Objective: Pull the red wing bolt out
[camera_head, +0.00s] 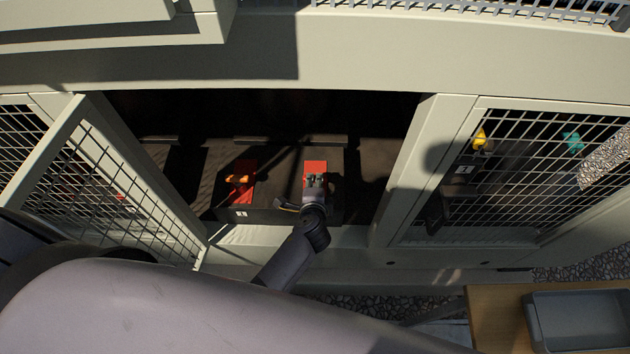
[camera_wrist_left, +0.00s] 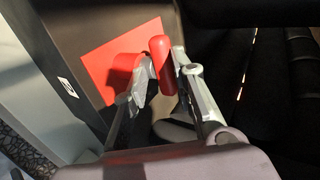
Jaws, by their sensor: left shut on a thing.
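The red wing bolt (camera_wrist_left: 159,55) shows in the left wrist view between the fingers of my left gripper (camera_wrist_left: 162,72), in front of a red plate (camera_wrist_left: 98,66). My left gripper is shut on it. A second rounded red part lies just left of the fingers, against the plate. In the head view my left gripper (camera_head: 316,181) reaches into the open chiller bay, over the right-hand red plate (camera_head: 315,166); the bolt is mostly hidden there. I cannot tell how far the bolt stands out of its seat. My right gripper is not in view.
An orange bolt (camera_head: 238,179) sits on another red plate (camera_head: 246,189) to the left. A mesh door (camera_head: 128,195) stands open at left. A mesh panel (camera_head: 500,170) at right covers a yellow part (camera_head: 480,138). A grey tray (camera_head: 585,296) stands on a wooden surface (camera_head: 497,325) at lower right.

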